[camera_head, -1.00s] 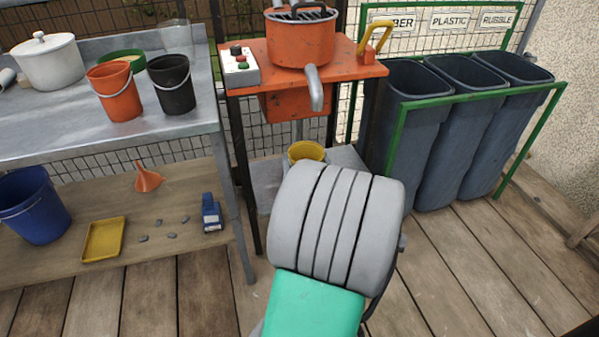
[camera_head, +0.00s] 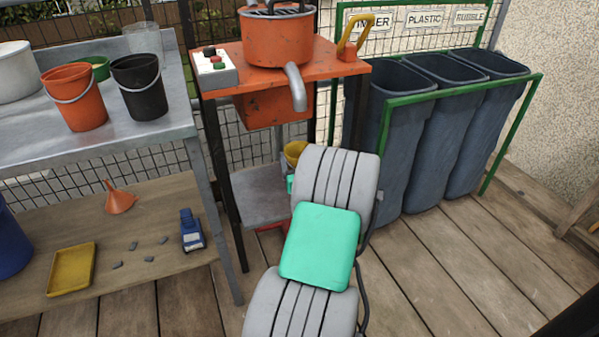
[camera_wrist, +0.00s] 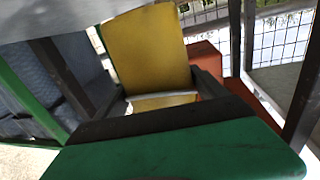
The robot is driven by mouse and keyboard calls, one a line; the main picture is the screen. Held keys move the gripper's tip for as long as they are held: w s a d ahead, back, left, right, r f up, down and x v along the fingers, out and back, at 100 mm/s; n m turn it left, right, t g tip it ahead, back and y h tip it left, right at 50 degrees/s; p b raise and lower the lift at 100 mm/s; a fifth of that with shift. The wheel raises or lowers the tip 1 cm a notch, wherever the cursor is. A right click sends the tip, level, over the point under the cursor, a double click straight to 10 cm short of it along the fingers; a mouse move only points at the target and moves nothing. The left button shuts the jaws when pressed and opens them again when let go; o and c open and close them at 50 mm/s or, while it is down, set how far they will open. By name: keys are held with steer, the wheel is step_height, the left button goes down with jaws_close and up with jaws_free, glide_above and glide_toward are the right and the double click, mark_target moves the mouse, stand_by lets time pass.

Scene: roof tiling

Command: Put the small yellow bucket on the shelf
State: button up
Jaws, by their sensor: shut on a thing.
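The small yellow bucket (camera_head: 294,151) shows beside the orange stand, mostly hidden behind my arm. In the wrist view the yellow bucket (camera_wrist: 150,48) fills the upper middle, tilted in the picture. My gripper (camera_wrist: 165,92) is shut on it, with dark fingers at its near edge. In the head view my gripper (camera_head: 289,168) is largely hidden by my arm. The grey lower shelf (camera_head: 258,192) of the orange stand is left of and below the bucket. A wooden lower shelf (camera_head: 165,205) runs under the grey table at left. I cannot tell whether the bucket touches anything below.
The orange stand (camera_head: 330,65) carries a pot with a spout (camera_head: 277,38). Tall grey bins (camera_head: 405,135) stand at right in a green frame. The wooden shelf holds an orange funnel (camera_head: 119,201), a yellow tray (camera_head: 72,270) and a blue item (camera_head: 191,232).

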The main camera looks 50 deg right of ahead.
steer(key=shift+f+b, duration=0.95)
steer(key=shift+f, duration=0.8)
steer(key=o, duration=1.3)
steer(key=shift+r, duration=0.25)
steer(key=v, duration=1.2)
